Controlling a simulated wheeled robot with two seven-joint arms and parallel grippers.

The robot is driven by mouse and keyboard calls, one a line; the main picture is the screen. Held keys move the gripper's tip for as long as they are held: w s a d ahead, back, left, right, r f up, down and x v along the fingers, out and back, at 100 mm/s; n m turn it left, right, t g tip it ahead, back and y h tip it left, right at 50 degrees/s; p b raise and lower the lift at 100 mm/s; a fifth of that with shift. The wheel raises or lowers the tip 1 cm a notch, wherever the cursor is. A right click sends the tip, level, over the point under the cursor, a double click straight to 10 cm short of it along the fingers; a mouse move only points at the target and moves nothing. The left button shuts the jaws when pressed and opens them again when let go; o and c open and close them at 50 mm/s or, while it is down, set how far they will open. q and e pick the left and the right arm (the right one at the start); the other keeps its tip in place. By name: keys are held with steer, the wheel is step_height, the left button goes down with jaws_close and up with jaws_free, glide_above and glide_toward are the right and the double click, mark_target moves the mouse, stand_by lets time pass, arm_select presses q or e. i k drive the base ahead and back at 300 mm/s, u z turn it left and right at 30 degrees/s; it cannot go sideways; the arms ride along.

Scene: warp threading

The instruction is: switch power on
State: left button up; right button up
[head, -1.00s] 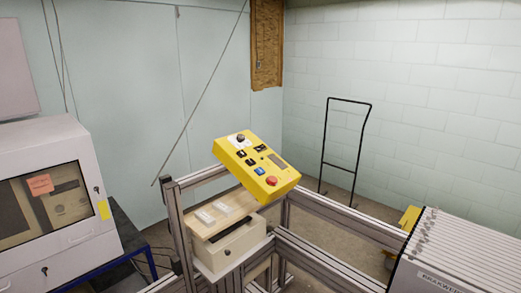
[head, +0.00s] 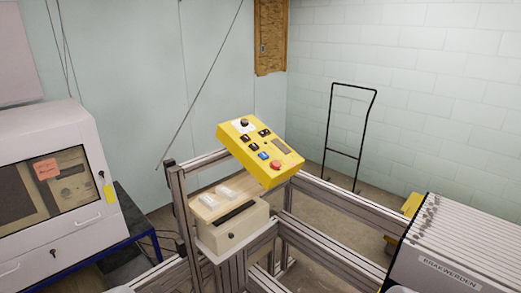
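A yellow control panel (head: 260,150) stands tilted on the metal frame near the middle of the head view. It carries a dark round knob (head: 244,123) on a white plate at its upper left, several black switches, a blue button (head: 263,155) and a red round button (head: 275,165) at its lower right. Which control switches the power is too small to read. Neither of my grippers shows clearly in the head view.
Below the panel a beige box (head: 232,232) sits on the aluminium frame (head: 345,230). A grey cabinet (head: 50,190) on a blue-framed table stands at left. A white ribbed machine (head: 465,245) is at right. A black hand truck (head: 350,130) stands by the wall.

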mark_target(263, 132)
steer(key=k, duration=0.65)
steer(key=u, duration=0.6)
steer(key=i, duration=1.3)
